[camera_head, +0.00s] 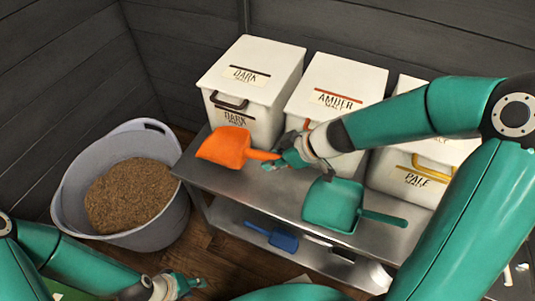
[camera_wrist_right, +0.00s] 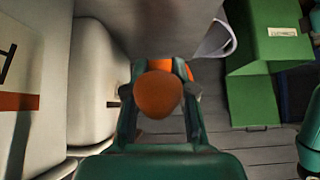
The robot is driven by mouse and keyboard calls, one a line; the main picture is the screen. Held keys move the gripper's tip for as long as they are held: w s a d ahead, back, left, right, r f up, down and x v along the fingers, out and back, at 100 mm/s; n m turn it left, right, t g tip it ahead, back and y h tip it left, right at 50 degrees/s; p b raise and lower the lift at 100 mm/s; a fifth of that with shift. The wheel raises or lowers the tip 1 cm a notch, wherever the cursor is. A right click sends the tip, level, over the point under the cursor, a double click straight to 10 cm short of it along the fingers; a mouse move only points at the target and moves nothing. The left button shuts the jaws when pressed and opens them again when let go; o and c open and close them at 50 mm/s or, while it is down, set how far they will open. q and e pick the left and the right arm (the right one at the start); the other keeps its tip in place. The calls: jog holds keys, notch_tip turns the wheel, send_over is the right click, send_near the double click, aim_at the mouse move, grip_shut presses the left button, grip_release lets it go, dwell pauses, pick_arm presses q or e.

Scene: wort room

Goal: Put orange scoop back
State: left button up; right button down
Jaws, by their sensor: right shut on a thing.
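The orange scoop (camera_head: 226,146) is at the left end of the metal shelf unit's top, in front of the dark malt bin; I cannot tell whether it touches the surface. Its handle points right, into my right gripper (camera_head: 283,160), which is shut on it. In the right wrist view the rounded orange handle end (camera_wrist_right: 158,94) sits between the fingers of my right gripper (camera_wrist_right: 160,105), hiding most of the scoop. My left gripper (camera_head: 186,286) is low at the bottom edge, away from the scoop, and its fingers are too small to read.
White bins labelled dark malt (camera_head: 250,95), amber malt (camera_head: 345,85) and pale malt (camera_head: 415,180) stand behind. A teal scoop (camera_head: 333,203) lies on the steel top (camera_head: 270,200), a blue scoop (camera_head: 272,236) on the lower shelf. A grey tub (camera_head: 75,190) of grain stands left.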

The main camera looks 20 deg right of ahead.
jog(key=shift+w+a+f+b, duration=0.15)
jog(key=shift+f+b, duration=1.25)
jog(key=shift+b, duration=0.15)
notch_tip(320, 180, down, 3)
jog(key=b, duration=0.4)
jog(key=shift+f+b, duration=0.2)
jog(key=shift+b, duration=0.15)
jog(key=c, duration=0.9)
grip_release()
